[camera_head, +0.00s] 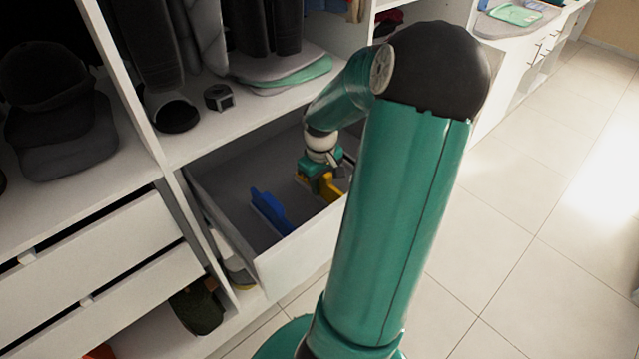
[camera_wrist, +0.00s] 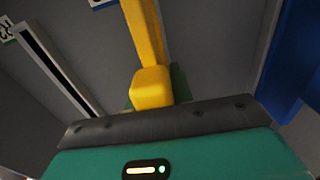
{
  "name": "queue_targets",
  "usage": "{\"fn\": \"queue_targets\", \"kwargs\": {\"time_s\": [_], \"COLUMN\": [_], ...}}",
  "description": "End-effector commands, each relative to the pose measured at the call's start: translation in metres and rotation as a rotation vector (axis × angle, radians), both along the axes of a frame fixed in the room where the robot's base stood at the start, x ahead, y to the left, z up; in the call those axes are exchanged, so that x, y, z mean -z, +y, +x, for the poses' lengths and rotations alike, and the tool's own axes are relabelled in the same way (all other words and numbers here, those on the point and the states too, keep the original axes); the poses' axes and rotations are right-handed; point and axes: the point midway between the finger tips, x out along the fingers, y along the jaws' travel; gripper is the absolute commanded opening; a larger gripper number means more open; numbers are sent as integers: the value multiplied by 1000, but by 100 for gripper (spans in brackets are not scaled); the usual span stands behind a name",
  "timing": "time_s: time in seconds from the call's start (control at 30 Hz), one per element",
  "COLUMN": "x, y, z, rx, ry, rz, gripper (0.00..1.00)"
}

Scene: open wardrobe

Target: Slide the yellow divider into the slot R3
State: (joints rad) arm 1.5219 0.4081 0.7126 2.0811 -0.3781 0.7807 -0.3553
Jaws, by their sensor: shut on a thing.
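The yellow divider (camera_head: 331,187) is inside the open drawer, held by my gripper (camera_head: 318,178). In the wrist view the divider (camera_wrist: 148,35) runs away from the jaws, with its thick yellow handle block (camera_wrist: 152,88) between them. My gripper (camera_wrist: 152,105) is shut on that block. A dark slot in a pale rail (camera_wrist: 55,68) lies to the left of the divider in the wrist view, with a partly cut-off marker label (camera_wrist: 6,30) at its end. I cannot read which slot it is. The divider's lower edge is hidden, so I cannot tell whether it sits in a slot.
A blue divider (camera_head: 269,210) stands in the drawer (camera_head: 297,253) to the left; it also shows at the wrist view's right edge (camera_wrist: 291,62). The drawer's front panel and side walls bound the space. A shelf (camera_head: 225,130) overhangs the drawer's back.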

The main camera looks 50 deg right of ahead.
Motion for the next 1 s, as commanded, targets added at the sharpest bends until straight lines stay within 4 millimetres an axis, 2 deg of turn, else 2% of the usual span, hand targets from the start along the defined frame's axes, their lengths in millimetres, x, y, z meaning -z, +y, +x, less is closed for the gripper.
{"fn": "queue_targets", "kwargs": {"time_s": [1.0], "x": [-10], "y": [0], "z": [0], "rx": [0], "ry": [0], "rz": [0], "gripper": [0]}}
